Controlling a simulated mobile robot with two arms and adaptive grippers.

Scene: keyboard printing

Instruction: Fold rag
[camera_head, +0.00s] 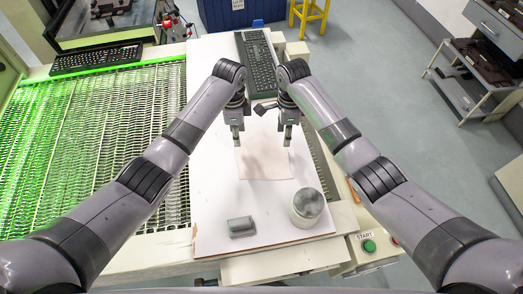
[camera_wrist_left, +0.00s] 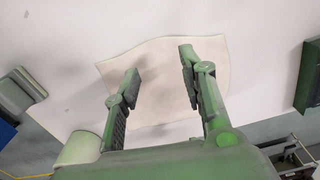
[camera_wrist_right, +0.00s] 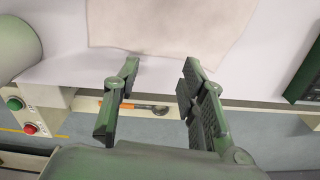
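The rag (camera_head: 264,158) is a pale pinkish-beige cloth. It lies spread flat on the white board in the middle of the head view. It also shows in the left wrist view (camera_wrist_left: 160,85) and the right wrist view (camera_wrist_right: 165,25). My left gripper (camera_head: 236,138) is above the rag's far left part, its fingers apart and empty. My right gripper (camera_head: 288,138) is near the rag's far right edge, its fingers apart with nothing between them. I cannot tell how high the fingertips are above the cloth.
A black keyboard (camera_head: 258,62) lies on the board beyond the grippers. A grey block (camera_head: 241,226) and a round container (camera_head: 307,206) stand at the near end. A mesh conveyor (camera_head: 95,140) runs on the left. A green start button (camera_head: 369,245) is at the near right.

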